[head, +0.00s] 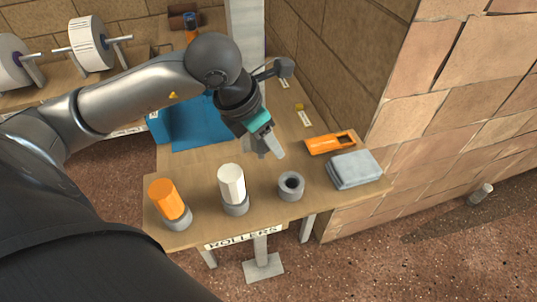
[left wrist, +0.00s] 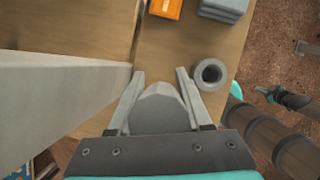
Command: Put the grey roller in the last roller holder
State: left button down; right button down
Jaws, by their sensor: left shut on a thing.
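My left gripper (head: 268,146) is above the table, a little behind and left of the empty roller holder (head: 291,186). It is shut on the grey roller (left wrist: 158,108), which shows between its two fingers in the left wrist view. The roller's far part is hidden from the head camera by the fingers. The empty holder is a grey ring with a dark hole, rightmost in the front row. In the left wrist view the holder (left wrist: 211,74) lies right of the fingertips, apart from them. My right gripper appears to show small at the right (left wrist: 267,93); its jaws are unclear.
An orange roller (head: 166,198) and a white roller (head: 231,184) stand in the other two holders. A folded grey cloth (head: 354,169) and an orange box (head: 330,143) lie behind the empty holder. A brick wall (head: 430,130) rises at the right. A blue sheet (head: 190,130) lies left.

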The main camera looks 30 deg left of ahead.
aim_at(268, 167)
pick_arm(q)
jog(key=shift+f, duration=2.1)
jog(key=shift+b, duration=0.3)
jog(key=shift+f, duration=0.15)
jog(key=shift+c, duration=1.7)
grip_release()
